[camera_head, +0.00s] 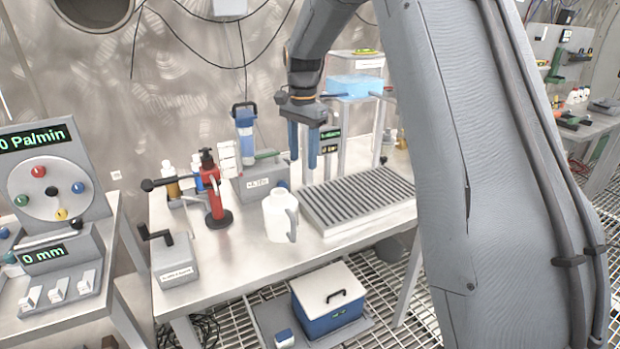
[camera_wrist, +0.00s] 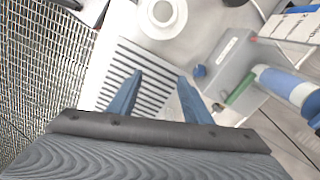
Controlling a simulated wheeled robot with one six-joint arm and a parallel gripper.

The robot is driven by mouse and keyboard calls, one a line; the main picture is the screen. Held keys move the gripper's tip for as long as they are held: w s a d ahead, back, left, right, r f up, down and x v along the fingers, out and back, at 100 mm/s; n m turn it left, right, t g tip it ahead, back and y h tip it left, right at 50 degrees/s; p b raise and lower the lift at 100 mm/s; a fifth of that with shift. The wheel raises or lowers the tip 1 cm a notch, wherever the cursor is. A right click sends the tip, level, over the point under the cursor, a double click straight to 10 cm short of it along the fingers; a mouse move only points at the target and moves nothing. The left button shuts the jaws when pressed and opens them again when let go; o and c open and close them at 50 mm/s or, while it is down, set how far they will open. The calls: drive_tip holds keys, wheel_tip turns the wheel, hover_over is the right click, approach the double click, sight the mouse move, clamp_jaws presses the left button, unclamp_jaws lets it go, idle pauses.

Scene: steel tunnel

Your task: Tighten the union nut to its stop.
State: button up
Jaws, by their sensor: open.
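My gripper (camera_head: 303,160) hangs above the workbench with its two blue fingers pointing down, apart and empty. In the wrist view the open fingers (camera_wrist: 160,76) show over the ribbed drain tray (camera_wrist: 120,75). A small blue knob-like part (camera_wrist: 200,70) sits at the side of a grey box (camera_wrist: 228,60), right of the fingertips and apart from them. It may be the union nut, but I cannot tell for sure. The grey box (camera_head: 262,180) stands left of my gripper in the head view, with a green piece and a blue cylinder (camera_head: 245,130) at it.
A white jug (camera_head: 279,217) stands in front of the grey box, close to the ribbed tray (camera_head: 365,200). A red hand pump (camera_head: 213,190) and a cranked grey box (camera_head: 175,262) stand at left. A clear blue-water tank (camera_head: 355,85) stands behind. My arm covers the right side.

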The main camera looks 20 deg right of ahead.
drive_tip(key=s+f+n+b, duration=0.1)
drive_tip(key=s+f+n, duration=0.1)
drive_tip(key=s, duration=0.4)
drive_tip(key=shift+s+f+n, duration=0.25)
drive_tip(key=shift+s+n, duration=0.15)
